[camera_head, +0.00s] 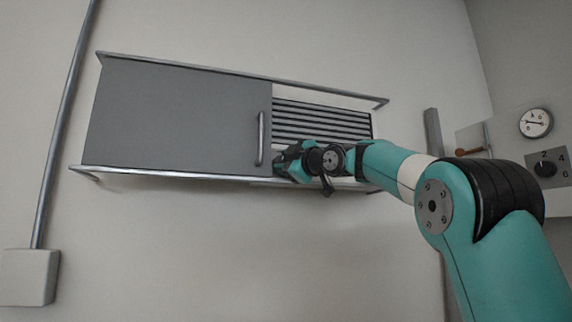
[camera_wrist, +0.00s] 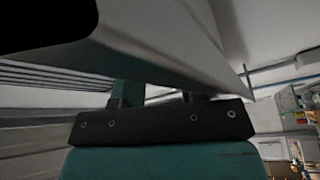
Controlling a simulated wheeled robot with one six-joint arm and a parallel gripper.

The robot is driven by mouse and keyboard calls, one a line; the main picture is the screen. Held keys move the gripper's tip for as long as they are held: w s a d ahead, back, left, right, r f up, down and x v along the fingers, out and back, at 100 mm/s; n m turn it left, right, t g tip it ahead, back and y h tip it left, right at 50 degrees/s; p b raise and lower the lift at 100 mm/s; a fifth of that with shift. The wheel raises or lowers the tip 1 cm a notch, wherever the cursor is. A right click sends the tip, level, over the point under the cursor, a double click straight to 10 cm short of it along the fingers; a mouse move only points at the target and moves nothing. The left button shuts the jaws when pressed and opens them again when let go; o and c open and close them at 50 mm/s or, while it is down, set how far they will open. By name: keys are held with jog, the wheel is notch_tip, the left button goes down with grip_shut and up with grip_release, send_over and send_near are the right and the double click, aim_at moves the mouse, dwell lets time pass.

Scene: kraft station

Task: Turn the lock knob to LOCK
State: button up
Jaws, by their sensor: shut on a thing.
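My gripper (camera_head: 281,167) is at the lower edge of the wall cabinet (camera_head: 180,118), just right of the grey sliding door's handle (camera_head: 261,138). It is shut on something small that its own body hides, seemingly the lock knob. In the wrist view my gripper (camera_wrist: 160,95) reaches up past the pale underside of the cabinet (camera_wrist: 165,45), and its fingertips are hidden. No LOCK marking can be read in either view, so I cannot tell which way the knob points.
The door covers the cabinet's left part; grey slats (camera_head: 320,122) show on the right. A metal conduit (camera_head: 66,110) runs down to a wall box (camera_head: 28,276) on the left. The wall below is bare.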

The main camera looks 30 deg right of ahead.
jog(key=shift+r+n+g+y+p, duration=0.15)
jog(key=shift+n+g+y+p, duration=0.4)
jog(key=shift+n, duration=1.15)
jog(key=shift+g+h, duration=0.25)
jog(key=shift+h, duration=0.1)
jog(key=o, duration=0.6)
jog(key=shift+o, duration=0.2)
jog(key=s+d+b, duration=0.2)
jog(key=s+b, duration=0.4)
jog(key=s, duration=1.1)
jog(key=shift+s+d+f, duration=0.15)
jog(key=shift+d+f, duration=0.2)
